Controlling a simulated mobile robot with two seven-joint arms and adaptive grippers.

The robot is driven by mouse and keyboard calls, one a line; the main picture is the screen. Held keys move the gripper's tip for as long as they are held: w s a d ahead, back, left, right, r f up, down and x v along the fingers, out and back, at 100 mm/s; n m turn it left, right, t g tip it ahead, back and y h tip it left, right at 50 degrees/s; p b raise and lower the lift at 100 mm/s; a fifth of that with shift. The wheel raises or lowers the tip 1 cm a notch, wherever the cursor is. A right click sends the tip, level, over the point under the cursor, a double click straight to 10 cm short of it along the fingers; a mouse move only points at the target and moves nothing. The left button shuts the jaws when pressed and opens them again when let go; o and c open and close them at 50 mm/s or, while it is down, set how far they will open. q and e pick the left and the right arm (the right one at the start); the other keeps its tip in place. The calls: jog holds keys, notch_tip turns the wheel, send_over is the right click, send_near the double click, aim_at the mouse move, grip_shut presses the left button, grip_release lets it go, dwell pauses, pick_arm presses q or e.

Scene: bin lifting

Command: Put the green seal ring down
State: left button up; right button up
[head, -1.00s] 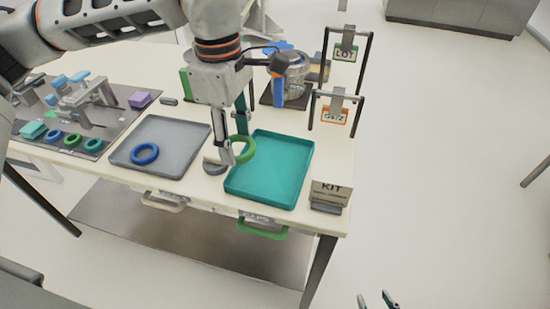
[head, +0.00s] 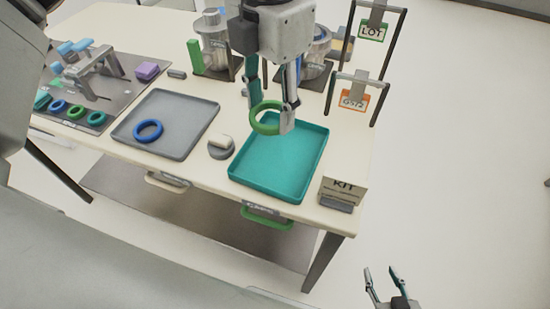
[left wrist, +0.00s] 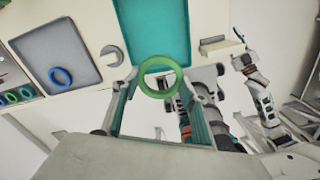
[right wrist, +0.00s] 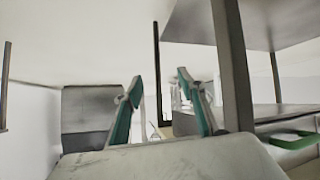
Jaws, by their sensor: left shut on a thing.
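The green seal ring (head: 266,118) is held between the fingers of my left gripper (head: 274,112), above the far left part of the teal tray (head: 262,192). In the left wrist view the ring (left wrist: 160,92) sits between the fingertips, with the teal tray (left wrist: 155,30) beyond it. My right gripper (head: 383,280) is low, off the table to the front right. Its fingers stand apart and empty in the right wrist view (right wrist: 158,92).
A grey tray (head: 190,108) with a blue ring (head: 148,131) lies left of the teal tray. A round grey thing (head: 221,147) stands between them. A KIT box (head: 340,188) stands at the front right corner. More rings lie on a dark board (head: 108,92) at the far left.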

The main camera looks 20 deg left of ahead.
pick_arm(q)
send_over(271, 174)
notch_tip(271, 174, down, 11)
jog(key=shift+f+b, duration=0.1)
jog(key=shift+b, duration=0.2)
jog(key=shift+f, duration=0.45)
notch_tip(271, 174, down, 4)
jog(key=shift+f, duration=0.1)
jog(key=o, duration=0.5)
jog(key=shift+f, duration=0.1)
jog(key=o, duration=0.4)
